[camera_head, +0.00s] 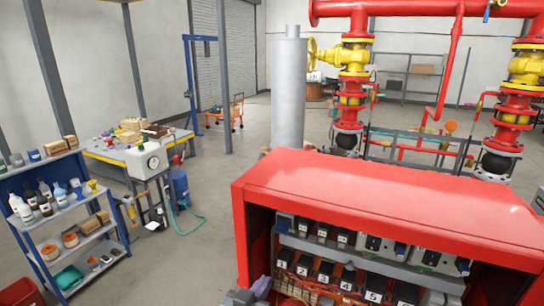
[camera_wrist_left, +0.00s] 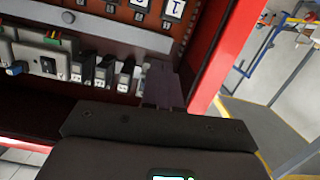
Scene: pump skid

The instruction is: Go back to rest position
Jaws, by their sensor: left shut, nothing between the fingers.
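My left gripper (camera_head: 260,286) shows at the bottom edge of the head view, in front of the lower left of the red cabinet's open front. In the left wrist view its grey fingers (camera_wrist_left: 163,86) are together with nothing between them. They point at the cabinet interior near its red side wall; I cannot tell whether they touch anything. The red cabinet (camera_head: 390,200) holds a row of numbered black breakers (camera_head: 325,271) with more devices above. The wrist view shows this panel upside down. My right gripper is not in view.
A blue shelf (camera_head: 75,228) with bottles and bins stands at left. Behind it is a workbench (camera_head: 110,153) with boxes. Red pipes with yellow valves (camera_head: 354,57) and a grey column (camera_head: 289,95) stand behind the cabinet. The floor (camera_head: 190,250) between shelf and cabinet is mostly clear.

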